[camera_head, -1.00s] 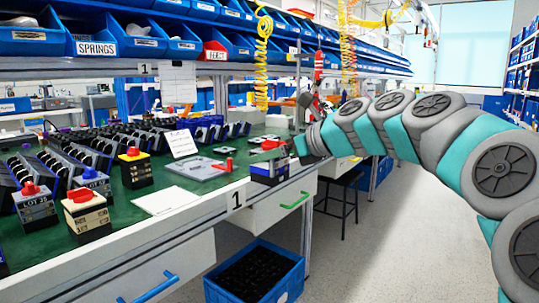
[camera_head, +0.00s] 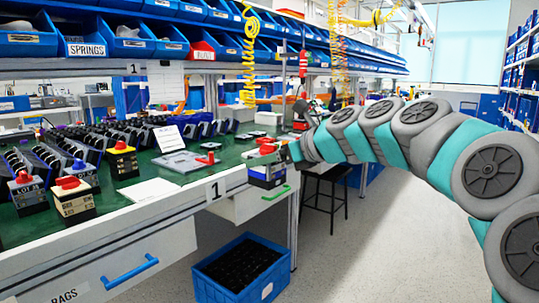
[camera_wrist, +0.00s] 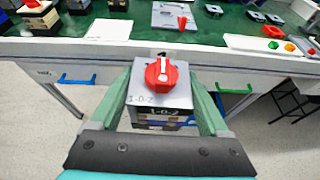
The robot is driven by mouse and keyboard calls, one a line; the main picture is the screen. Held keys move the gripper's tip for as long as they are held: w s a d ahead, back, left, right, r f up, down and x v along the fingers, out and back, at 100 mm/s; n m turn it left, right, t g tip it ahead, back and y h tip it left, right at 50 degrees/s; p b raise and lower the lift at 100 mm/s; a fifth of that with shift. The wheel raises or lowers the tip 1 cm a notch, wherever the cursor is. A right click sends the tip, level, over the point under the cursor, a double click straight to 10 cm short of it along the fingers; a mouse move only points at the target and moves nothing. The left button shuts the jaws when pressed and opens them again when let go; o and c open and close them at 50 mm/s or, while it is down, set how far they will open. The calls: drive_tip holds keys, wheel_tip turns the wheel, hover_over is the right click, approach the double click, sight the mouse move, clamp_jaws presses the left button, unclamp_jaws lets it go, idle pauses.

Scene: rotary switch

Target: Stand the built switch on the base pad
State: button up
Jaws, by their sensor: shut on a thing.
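The built switch (camera_head: 267,174) is a stacked block with blue, black and pale layers. In the wrist view the switch (camera_wrist: 150,95) shows a grey top marked 1-0-2 and a red knob. My gripper (camera_wrist: 163,108) is shut on it, with a green finger on either side. The switch hangs upright just in front of the bench's front edge, off the bench top. A flat grey plate (camera_head: 180,163) lies on the green bench top, with a red lever piece (camera_head: 207,159) on its right part. I cannot tell for sure that this plate is the base pad.
Other switches with red knobs (camera_head: 75,200) and a yellow-topped one (camera_head: 123,160) stand at the left of the bench. A white sheet (camera_head: 149,190) lies near the front edge. A blue crate (camera_head: 204,283) stands on the floor below.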

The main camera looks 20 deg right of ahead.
drive_tip(key=w+a+f+m+h, duration=0.1)
drive_tip(key=w+f+m+h, duration=0.1)
drive_tip(key=w+f, duration=0.4)
drive_tip(key=w+a+f+m+t+h, duration=0.1)
drive_tip(key=w+f+m+h, duration=0.1)
drive_tip(key=w+f, duration=0.4)
drive_tip(key=w+a+f+m+t+h, duration=0.1)
drive_tip(key=w+f+m+h, duration=0.1)
drive_tip(key=w+f, duration=0.4)
drive_tip(key=shift+w+a+f+m+h, duration=0.15)
drive_tip(key=shift+f+h, duration=0.1)
drive_tip(key=shift+f, duration=0.6)
drive_tip(key=shift+s+a+f+m+h, duration=0.1)
drive_tip(key=shift+f+h, duration=0.1)
drive_tip(key=shift+f, duration=0.7)
drive_tip(key=shift+w+a+f+m+h, duration=0.15)
drive_tip(key=shift+f+h, duration=0.1)
drive_tip(key=shift+f, duration=0.6)
drive_tip(key=shift+s+r, duration=0.15)
drive_tip(key=shift+r, duration=0.2)
drive_tip(key=shift+f, duration=0.1)
